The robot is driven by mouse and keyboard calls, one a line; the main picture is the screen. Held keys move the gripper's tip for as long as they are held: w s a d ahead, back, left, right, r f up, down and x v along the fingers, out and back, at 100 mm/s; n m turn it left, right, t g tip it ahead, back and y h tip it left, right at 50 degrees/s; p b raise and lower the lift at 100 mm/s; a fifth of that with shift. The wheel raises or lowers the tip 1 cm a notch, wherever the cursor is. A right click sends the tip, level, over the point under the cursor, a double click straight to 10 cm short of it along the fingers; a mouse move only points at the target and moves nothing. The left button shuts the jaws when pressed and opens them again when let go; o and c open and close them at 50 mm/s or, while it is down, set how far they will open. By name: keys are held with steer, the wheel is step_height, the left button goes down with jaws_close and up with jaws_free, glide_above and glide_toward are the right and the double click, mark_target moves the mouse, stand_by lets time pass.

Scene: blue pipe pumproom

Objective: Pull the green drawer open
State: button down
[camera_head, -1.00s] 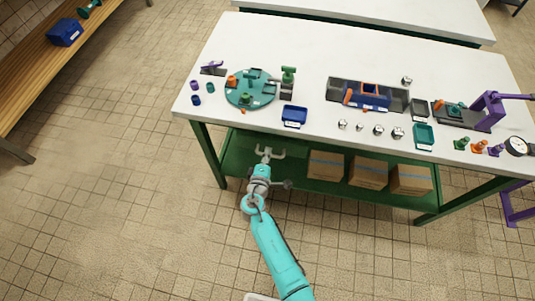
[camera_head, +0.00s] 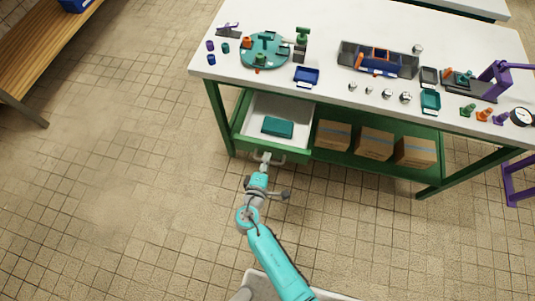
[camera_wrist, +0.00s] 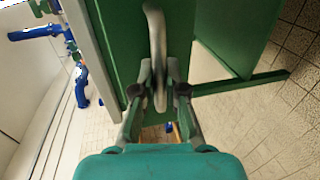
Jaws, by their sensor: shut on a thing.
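The green drawer (camera_head: 281,150) stands pulled out from under the left part of the white-topped workbench. Its white inside shows, and a teal box (camera_head: 278,127) lies in it. My gripper (camera_head: 265,158) is at the drawer's front, at its handle. In the wrist view my gripper (camera_wrist: 158,92) is shut on the pale curved handle (camera_wrist: 155,40), with the green drawer front (camera_wrist: 115,45) behind it. The fingers hide part of the handle.
The white tabletop (camera_head: 330,28) carries a teal round plate (camera_head: 265,50), a blue tray (camera_head: 306,76) and several small parts. Cardboard boxes (camera_head: 374,142) sit on the lower shelf to the right. The tiled floor on the left is clear. A wooden bench (camera_head: 40,45) stands at upper left.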

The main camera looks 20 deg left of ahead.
steer(key=shift+s, duration=0.15)
steer(key=c, duration=1.2)
jaws_free()
steer(key=v, duration=0.7)
steer(key=shift+s, duration=0.3)
